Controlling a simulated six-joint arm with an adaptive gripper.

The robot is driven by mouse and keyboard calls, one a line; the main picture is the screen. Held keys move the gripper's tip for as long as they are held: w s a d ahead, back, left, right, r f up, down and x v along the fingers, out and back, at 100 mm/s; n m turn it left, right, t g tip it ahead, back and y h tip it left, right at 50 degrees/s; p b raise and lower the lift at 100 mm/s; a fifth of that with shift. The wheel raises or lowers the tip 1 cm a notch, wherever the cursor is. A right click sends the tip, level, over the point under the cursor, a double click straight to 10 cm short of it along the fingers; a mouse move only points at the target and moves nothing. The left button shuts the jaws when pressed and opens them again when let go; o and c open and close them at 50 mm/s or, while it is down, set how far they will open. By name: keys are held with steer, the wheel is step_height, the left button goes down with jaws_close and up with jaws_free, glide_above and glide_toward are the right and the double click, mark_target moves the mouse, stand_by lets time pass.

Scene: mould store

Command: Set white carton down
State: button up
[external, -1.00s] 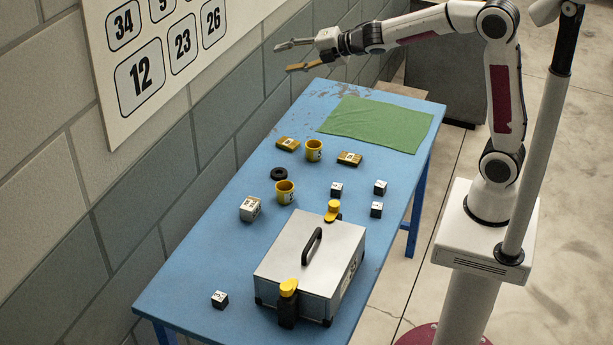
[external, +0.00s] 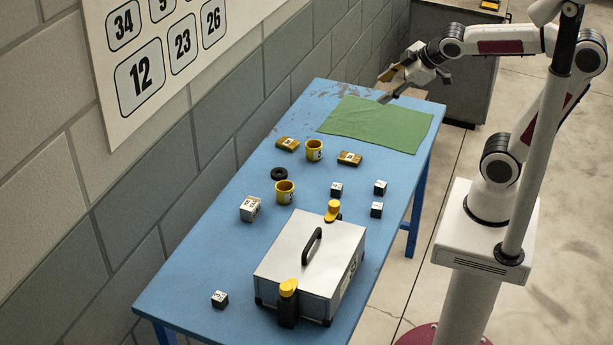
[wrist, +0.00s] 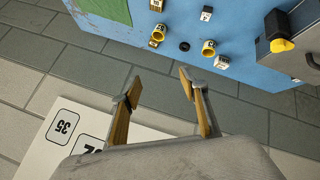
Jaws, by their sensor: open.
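The white carton (external: 250,208) stands on the blue table, left of the nearer yellow cup (external: 284,192) and apart from it. In the wrist view the carton (wrist: 222,62) shows below a yellow cup. My gripper (external: 387,86) is open and empty, raised near the far end of the table by the green cloth (external: 376,124). In the wrist view its two fingers (wrist: 160,75) are spread apart with only wall and floor seen between them. The carton is well away from it.
A large silver case (external: 310,262) with a handle fills the near part of the table (external: 200,262). Another yellow cup (external: 314,150), a black ring (external: 279,174), flat yellow boxes and several small dark cubes lie around. A wall with a number board (external: 150,60) runs along the left.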

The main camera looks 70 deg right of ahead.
steer(key=s+a+f+m+g+y, duration=0.1)
steer(key=s+a+f+m, duration=0.1)
steer(key=s, duration=0.4)
steer(key=s+a+f+m+g+y, duration=0.1)
steer(key=s+a+f+m, duration=0.1)
steer(key=s, duration=0.5)
steer(key=shift+a+f+m+g, duration=0.3)
steer(key=shift+a+f+m, duration=0.15)
steer(key=shift+f, duration=0.3)
